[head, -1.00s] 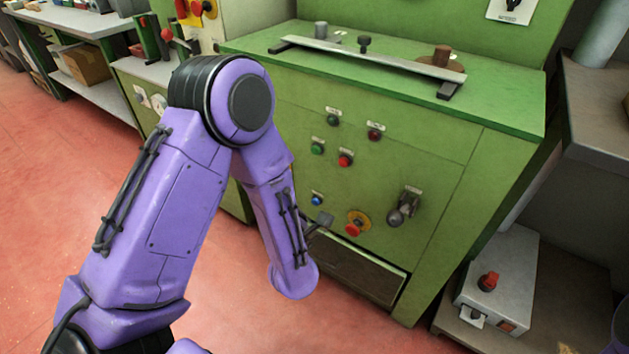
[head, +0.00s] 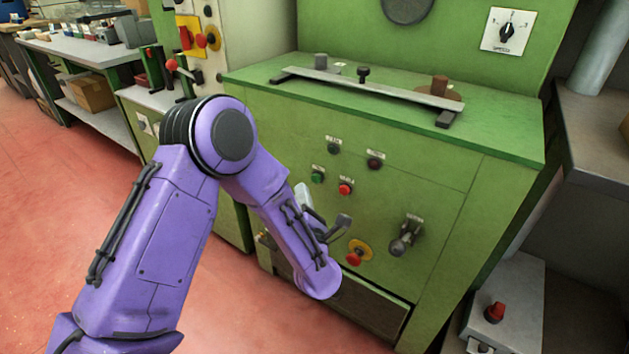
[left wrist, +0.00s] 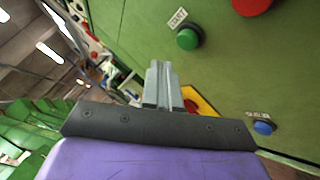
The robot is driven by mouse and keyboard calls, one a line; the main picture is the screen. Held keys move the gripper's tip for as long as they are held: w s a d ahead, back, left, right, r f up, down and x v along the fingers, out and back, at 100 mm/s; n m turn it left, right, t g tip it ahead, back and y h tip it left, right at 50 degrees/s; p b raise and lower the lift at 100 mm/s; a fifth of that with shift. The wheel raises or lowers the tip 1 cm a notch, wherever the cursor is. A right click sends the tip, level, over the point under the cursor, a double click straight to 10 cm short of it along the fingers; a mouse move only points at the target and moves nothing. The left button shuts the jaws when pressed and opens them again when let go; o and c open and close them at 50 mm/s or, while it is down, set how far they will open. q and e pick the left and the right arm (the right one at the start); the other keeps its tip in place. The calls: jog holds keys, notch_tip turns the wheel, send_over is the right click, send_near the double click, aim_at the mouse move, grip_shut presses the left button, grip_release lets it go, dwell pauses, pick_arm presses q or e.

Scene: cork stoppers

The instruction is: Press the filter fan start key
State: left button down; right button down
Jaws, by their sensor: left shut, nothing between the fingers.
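A green button (head: 317,177) sits left of a red button (head: 345,188), with a dark button (head: 334,148) and a dark red one (head: 375,163) above. In the left wrist view the green button (left wrist: 187,39) is just beyond and right of my fingertips. A blue button (left wrist: 262,128) is at lower right there; my arm hides it in the head view. My left gripper (head: 301,188) is shut and empty, its fingertips (left wrist: 161,66) a little below-left of the green button. Contact is not visible.
A red mushroom button on a yellow plate (head: 364,249) and a grey rotary handle (head: 405,238) stand out lower right on the panel. A grey box with a red knob (head: 495,311) is at far right. Open red floor lies left.

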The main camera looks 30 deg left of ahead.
pick_arm(q)
jog(key=shift+w, duration=0.8)
jog(key=shift+w, duration=0.1)
dwell(1.4)
jog(key=shift+w+d, duration=0.1)
jog(key=shift+w, duration=0.2)
jog(key=shift+w+b, duration=0.3)
jog(key=shift+w, duration=0.15)
dwell(0.5)
jog(key=shift+s, duration=0.85)
jog(key=shift+s, duration=0.1)
jog(key=shift+s+a+p, duration=0.15)
jog(key=shift+s+p, duration=0.1)
jog(key=shift+s, duration=0.95)
jog(key=shift+s+a+p, duration=0.1)
jog(key=shift+s+p, duration=0.15)
jog(key=shift+s, duration=0.95)
